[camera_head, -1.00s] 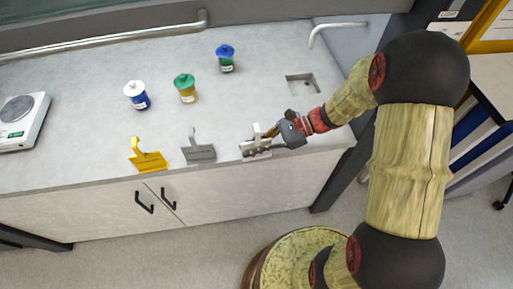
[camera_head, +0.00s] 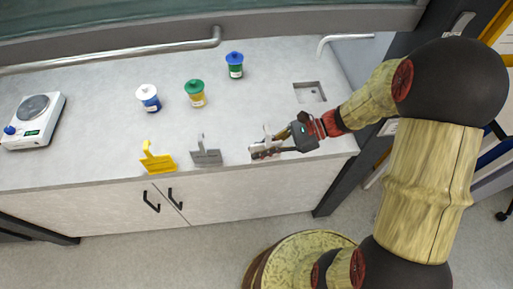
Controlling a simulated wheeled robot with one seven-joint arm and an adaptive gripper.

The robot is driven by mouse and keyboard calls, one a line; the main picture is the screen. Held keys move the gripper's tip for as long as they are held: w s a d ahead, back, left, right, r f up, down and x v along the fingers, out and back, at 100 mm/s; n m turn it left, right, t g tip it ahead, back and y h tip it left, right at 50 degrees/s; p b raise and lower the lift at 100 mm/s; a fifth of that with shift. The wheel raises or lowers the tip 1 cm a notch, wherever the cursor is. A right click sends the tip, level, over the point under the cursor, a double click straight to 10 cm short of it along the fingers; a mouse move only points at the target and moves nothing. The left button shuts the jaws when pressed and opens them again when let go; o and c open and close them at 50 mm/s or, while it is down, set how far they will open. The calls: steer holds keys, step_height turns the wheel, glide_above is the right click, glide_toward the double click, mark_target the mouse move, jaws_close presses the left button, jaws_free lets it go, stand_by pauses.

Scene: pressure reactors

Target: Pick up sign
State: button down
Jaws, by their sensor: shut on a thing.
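A light sign (camera_head: 266,145) with an upright stem is at the front edge of the bench, right of two similar signs. My gripper (camera_head: 274,147) reaches it from the right and is shut on it. The fingers hide part of this sign, and I cannot tell whether its base touches the bench. A grey sign (camera_head: 206,157) stands to its left, apart from my gripper. A yellow sign (camera_head: 158,162) stands further left near the same edge.
Behind the signs are a white-lidded blue jar (camera_head: 149,99), a green-lidded yellow jar (camera_head: 194,93) and a blue-lidded green jar (camera_head: 235,66). A balance (camera_head: 33,120) is at far left. A small sink (camera_head: 309,92) lies behind my gripper.

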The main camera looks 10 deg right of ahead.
steer(key=s+d+r+p, duration=0.3)
steer(key=s+r, duration=0.4)
steer(key=s, duration=0.4)
steer(key=shift+s+d+r+p, duration=0.15)
steer(key=shift+d+r+p, duration=0.1)
steer(key=shift+p, duration=0.4)
